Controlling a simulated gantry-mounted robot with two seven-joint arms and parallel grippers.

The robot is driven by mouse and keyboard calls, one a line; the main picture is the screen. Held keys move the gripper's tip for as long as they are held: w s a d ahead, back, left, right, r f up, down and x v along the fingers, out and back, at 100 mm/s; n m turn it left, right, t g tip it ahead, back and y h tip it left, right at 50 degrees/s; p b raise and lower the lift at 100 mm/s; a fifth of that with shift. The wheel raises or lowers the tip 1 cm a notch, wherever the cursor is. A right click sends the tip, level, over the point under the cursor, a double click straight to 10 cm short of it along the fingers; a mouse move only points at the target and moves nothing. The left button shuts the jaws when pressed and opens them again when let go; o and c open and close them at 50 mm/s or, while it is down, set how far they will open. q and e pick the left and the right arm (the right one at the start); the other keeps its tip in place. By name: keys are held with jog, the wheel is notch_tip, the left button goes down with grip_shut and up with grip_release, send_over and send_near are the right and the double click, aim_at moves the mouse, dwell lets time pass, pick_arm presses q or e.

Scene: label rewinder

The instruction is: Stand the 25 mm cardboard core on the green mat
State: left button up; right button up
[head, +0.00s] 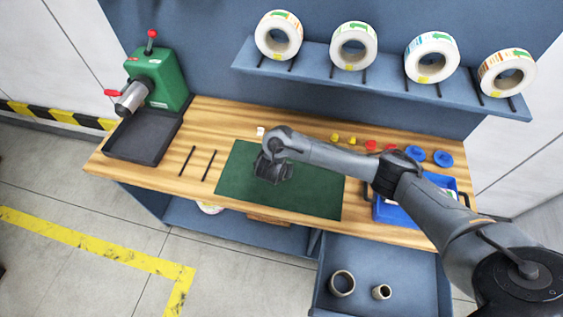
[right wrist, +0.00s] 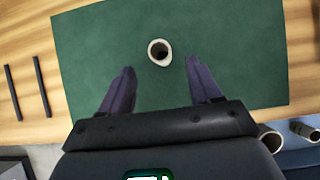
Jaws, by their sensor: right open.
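A pale cardboard core (right wrist: 151,54) stands on end on the green mat (right wrist: 90,45), its open top facing the camera in the right wrist view. Its size is not marked, so I cannot tell its diameter. In the head view my right gripper (head: 272,172) is over the left part of the mat (head: 310,196) and hides this core. My right gripper (right wrist: 160,68) is open and empty, its fingers apart with the core just past the gap between their tips. My left gripper is out of view.
A green machine (head: 172,82) with a dark tray (head: 130,150) stands at the left. Two black rods lie left of the mat. A blue bin (head: 388,214) and coloured small parts are at the right. Label rolls sit on the shelf (head: 380,72) above.

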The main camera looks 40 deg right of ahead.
jog(key=s+a+m+t+y+p, duration=0.1)
jog(key=s+a+m+y, duration=0.25)
jog(key=s+a, duration=0.45)
jog(key=s+a+m+y+p, duration=0.15)
jog(key=s+a+m, duration=0.3)
jog(key=a, duration=0.75)
pick_arm(q)
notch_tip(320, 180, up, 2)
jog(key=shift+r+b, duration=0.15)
jog(key=shift+b, duration=0.35)
pick_arm(e)
jog(key=s+d+r+m, duration=0.3)
jog(key=s+d+m, duration=0.2)
jog(key=s+m, duration=0.2)
jog(key=s+d+r+m+g, duration=0.1)
jog(key=s+d+r+m, duration=0.2)
jog(key=s+d+m, duration=0.2)
jog(key=s+m, duration=0.2)
jog(key=m, duration=0.1)
jog(key=shift+r, duration=0.15)
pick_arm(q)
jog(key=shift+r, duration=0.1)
pick_arm(e)
jog(key=shift+s+r, duration=0.1)
